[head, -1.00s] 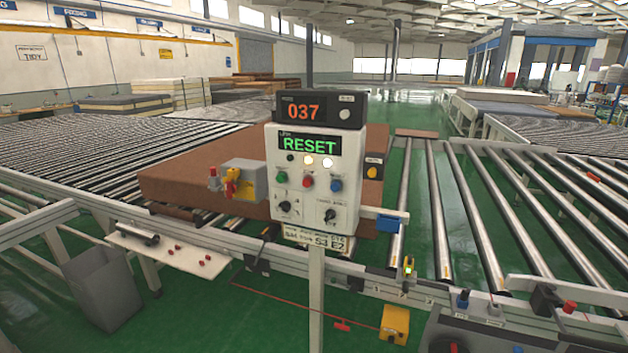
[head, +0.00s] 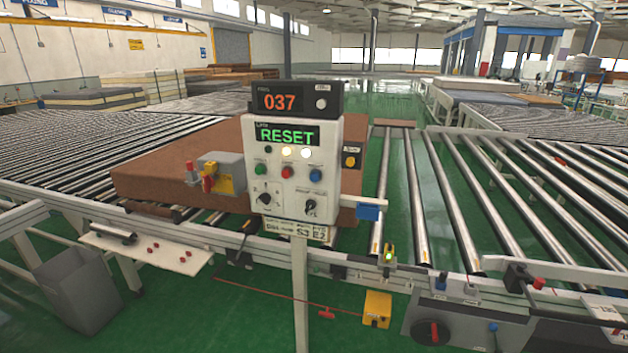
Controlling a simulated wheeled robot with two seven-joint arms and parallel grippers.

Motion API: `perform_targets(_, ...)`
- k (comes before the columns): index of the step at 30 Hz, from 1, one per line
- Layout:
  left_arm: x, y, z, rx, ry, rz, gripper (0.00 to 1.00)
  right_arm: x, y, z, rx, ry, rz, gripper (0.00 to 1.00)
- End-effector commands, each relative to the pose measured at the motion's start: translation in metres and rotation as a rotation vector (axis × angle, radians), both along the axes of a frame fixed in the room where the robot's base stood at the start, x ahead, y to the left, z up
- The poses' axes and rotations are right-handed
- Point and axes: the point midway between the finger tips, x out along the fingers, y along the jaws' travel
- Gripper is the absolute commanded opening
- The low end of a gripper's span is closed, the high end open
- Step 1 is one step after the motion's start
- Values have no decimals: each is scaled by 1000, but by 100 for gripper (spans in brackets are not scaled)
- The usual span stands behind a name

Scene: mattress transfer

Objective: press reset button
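A white control box (head: 294,180) stands on a post in the middle of the head view. Its small screen (head: 287,134) reads RESET in green. Below it are two lit lamps, then a green button (head: 260,167), a red button (head: 287,172) and a blue button (head: 315,175). A yellow button (head: 350,161) sits on a side plate at the right. Two black knobs are lower on the box. A black display (head: 296,99) on top reads 037. No label clearly marks which button is the reset. Neither gripper shows.
A brown mattress (head: 150,175) lies on the roller conveyor behind the box. Bare rollers (head: 455,195) run to the right. A grey bin (head: 80,290) stands at lower left. A yellow floor box (head: 377,309) and a grey unit with a red knob (head: 432,332) are at lower right.

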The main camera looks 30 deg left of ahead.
Motion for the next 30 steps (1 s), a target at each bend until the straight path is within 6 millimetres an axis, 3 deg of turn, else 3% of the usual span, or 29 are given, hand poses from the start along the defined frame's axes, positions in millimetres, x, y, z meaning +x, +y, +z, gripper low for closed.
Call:
perform_targets(1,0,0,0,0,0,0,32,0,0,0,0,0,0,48)
perform_targets(3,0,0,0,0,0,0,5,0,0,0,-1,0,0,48)
perform_targets(4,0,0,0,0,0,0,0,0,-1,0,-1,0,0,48)
perform_targets(30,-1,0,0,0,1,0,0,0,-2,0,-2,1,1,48)
